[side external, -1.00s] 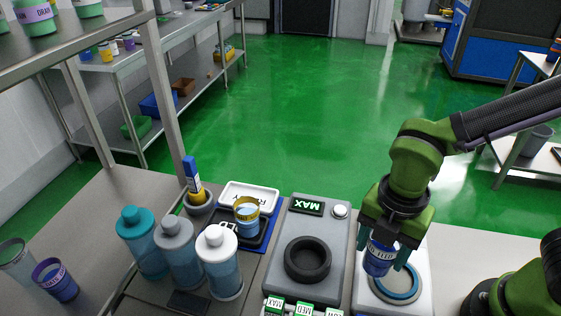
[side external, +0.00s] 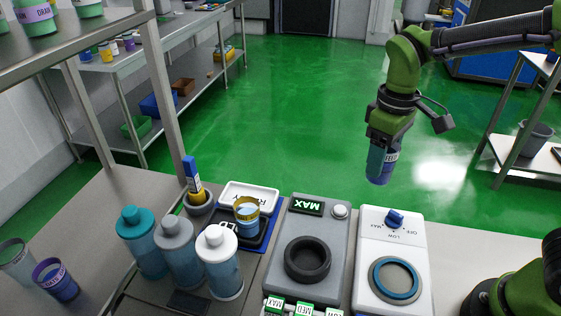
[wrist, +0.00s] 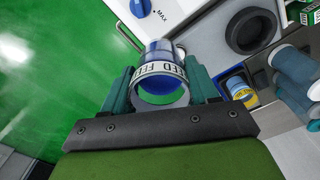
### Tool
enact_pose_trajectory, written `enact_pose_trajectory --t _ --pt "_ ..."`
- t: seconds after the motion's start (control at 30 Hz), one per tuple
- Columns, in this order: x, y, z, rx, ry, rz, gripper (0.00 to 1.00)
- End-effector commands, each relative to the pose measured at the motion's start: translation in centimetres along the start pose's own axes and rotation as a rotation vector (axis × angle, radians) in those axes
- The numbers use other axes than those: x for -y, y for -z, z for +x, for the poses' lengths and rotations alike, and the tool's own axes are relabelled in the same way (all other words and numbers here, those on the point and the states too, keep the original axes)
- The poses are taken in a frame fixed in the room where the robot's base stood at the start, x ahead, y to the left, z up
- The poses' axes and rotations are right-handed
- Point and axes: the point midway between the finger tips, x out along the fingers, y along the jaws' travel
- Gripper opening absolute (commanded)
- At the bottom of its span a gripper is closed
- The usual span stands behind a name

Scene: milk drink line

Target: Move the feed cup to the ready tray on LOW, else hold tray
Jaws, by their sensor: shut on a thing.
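My gripper (side external: 384,150) is shut on the blue feed cup (side external: 380,168), held high above and beyond the white dial unit (side external: 390,255). In the wrist view the feed cup (wrist: 160,68), with its white lettered band, sits between the teal fingers. The white ready tray (side external: 236,188) lies at the back left of the bench. The dark hold tray (side external: 262,241) is in front of it, its lettering partly hidden. A yellow-rimmed cup (side external: 246,216) stands at the trays. A display (side external: 306,206) on the grey unit reads MAX.
The grey unit (side external: 328,240) has a dark ring (side external: 307,260) and a white button (side external: 340,211). The dial unit has a blue knob (side external: 395,217) and a blue-grey ring (side external: 395,281). Several capped bottles (side external: 178,252) stand left of the grey unit.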

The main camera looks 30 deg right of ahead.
Motion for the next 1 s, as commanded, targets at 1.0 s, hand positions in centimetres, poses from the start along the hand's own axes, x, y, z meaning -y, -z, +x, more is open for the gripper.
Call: enact_pose_trajectory --t 1.0 --pt "6.1 20.4 0.0 0.003 0.001 -0.145 0.16"
